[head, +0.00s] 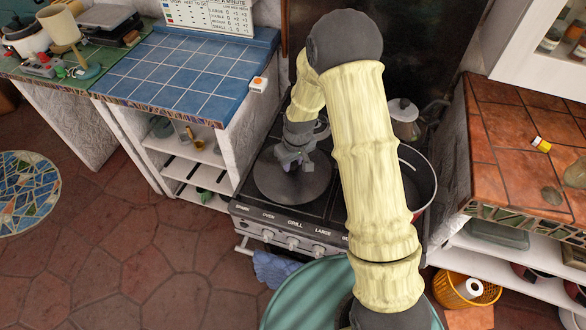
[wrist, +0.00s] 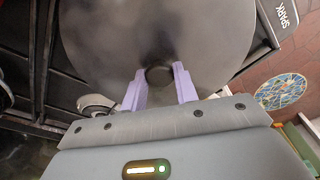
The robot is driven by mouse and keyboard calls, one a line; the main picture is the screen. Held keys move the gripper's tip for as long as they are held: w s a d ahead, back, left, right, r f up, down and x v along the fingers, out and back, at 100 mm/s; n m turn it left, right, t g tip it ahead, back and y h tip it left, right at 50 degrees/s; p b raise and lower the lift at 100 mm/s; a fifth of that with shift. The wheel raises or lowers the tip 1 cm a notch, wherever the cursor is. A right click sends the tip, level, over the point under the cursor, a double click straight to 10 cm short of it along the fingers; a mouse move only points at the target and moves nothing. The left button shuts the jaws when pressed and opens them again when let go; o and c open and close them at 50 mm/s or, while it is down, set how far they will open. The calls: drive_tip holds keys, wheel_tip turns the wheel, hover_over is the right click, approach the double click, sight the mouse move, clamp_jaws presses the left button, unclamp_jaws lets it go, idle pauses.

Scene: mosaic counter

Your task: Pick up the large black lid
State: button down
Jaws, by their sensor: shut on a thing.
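The large black lid (head: 268,185) is a wide dark disc over the front left of the stove top. My gripper (head: 292,165) is above its middle, pointing down. In the wrist view the lid (wrist: 115,35) fills the top of the picture, with its dark round knob (wrist: 159,75) between the two purple fingers of my gripper (wrist: 160,84). The fingers are shut on the knob. Whether the lid rests on the stove or hangs just above it, I cannot tell.
The stove front (head: 300,228) has several knobs. A pot (head: 421,170) and a kettle (head: 405,122) stand on the stove's right, partly behind my arm. A blue tiled counter (head: 195,65) is at the left, a terracotta tiled counter (head: 500,130) at the right.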

sight(293, 163)
drive_tip(key=shift+r, duration=0.1)
wheel_tip(293, 163, up, 18)
drive_tip(key=b, duration=0.2)
idle(0.8)
